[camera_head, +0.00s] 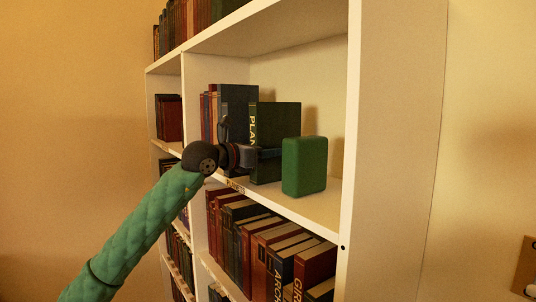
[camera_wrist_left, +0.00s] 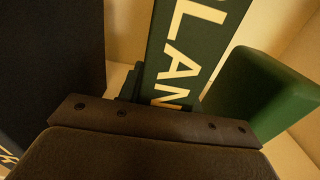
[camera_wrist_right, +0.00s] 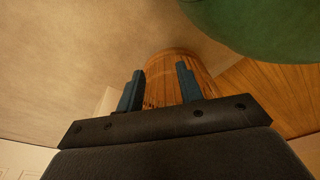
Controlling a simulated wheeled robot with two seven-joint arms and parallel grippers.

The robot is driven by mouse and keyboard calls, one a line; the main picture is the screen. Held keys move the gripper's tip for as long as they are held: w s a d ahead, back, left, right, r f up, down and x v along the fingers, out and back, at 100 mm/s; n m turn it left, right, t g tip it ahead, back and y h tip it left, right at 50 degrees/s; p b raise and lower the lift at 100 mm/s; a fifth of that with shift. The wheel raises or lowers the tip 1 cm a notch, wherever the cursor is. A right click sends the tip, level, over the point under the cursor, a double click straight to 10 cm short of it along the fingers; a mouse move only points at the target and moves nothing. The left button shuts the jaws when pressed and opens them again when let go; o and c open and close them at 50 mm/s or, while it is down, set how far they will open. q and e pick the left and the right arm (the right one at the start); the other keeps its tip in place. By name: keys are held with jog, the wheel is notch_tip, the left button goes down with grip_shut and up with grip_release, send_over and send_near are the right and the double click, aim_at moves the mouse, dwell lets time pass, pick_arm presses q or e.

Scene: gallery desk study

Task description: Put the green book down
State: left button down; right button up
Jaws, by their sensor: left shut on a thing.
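The green book (camera_head: 283,122), dark green with pale "PLAN" lettering on its spine, is upright in the middle shelf compartment. My left gripper (camera_head: 262,153) is shut on its lower spine end. In the left wrist view the green book (camera_wrist_left: 205,35) stands just ahead, slightly tilted in the picture; the fingertips are mostly hidden. I cannot tell whether its bottom edge touches the shelf board. My right gripper (camera_wrist_right: 159,88) is open, its two blue fingers apart with nothing between them.
A rounded green block (camera_head: 304,166) stands just right of the book. Dark and reddish books (camera_head: 238,103) stand to its left. The white bookcase (camera_head: 356,130) has a right side panel and a lower row of books (camera_head: 270,240). A wooden cylinder (camera_wrist_right: 172,66) lies beyond my right gripper.

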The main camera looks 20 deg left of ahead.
pick_arm(q)
jog(key=shift+r, duration=0.15)
jog(key=shift+s, duration=0.1)
jog(key=c, duration=1.4)
grip_release()
jog(key=o, duration=0.3)
jog(key=shift+o, duration=0.7)
pick_arm(e)
jog(key=shift+w+a+r, duration=0.2)
jog(key=shift+w, duration=0.25)
jog(key=shift+s, duration=0.1)
